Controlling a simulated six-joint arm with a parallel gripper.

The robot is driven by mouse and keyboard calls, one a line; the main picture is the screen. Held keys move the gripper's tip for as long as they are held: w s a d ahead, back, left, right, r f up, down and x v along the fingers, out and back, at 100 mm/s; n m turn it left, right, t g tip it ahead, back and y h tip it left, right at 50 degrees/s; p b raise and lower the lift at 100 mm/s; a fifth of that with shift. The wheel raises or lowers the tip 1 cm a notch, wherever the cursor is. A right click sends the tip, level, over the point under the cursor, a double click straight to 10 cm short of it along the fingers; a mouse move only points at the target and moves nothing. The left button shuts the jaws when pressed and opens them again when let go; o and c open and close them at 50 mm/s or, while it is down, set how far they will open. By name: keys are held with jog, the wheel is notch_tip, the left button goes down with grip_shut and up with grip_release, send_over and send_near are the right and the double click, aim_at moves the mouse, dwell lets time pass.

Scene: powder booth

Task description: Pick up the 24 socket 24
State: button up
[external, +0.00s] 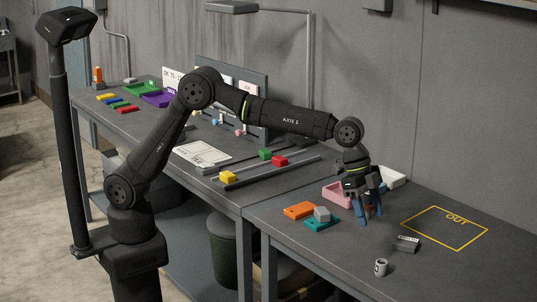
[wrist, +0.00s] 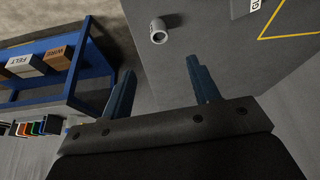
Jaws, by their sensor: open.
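A short light-grey hollow cylinder with a dark mark on its side, which looks like the 24 socket (external: 381,267), stands on the near part of the right bench. The mark is too small to read surely. In the wrist view the socket (wrist: 159,32) shows just beyond the fingertips, roughly between their lines, with its dark opening visible. My gripper (external: 368,218) points down over the bench, behind the socket in the external view. Its two blue fingers (wrist: 161,70) are apart with nothing between them, and do not touch the socket.
A grey labelled block (external: 406,243) lies behind and right of the socket. A yellow OUT outline (external: 486,233) marks empty bench farther right. Orange (external: 299,210) and teal (external: 317,226) pieces, with a grey block, lie left of my gripper.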

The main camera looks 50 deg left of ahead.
aim_at(382, 262)
jog(key=x, duration=1.4)
jog(key=shift+d+f, duration=0.2)
jog(key=shift+d, duration=0.1)
jog(key=c, duration=1.1)
jog(key=shift+c, duration=0.2)
jog(key=shift+r, duration=0.2)
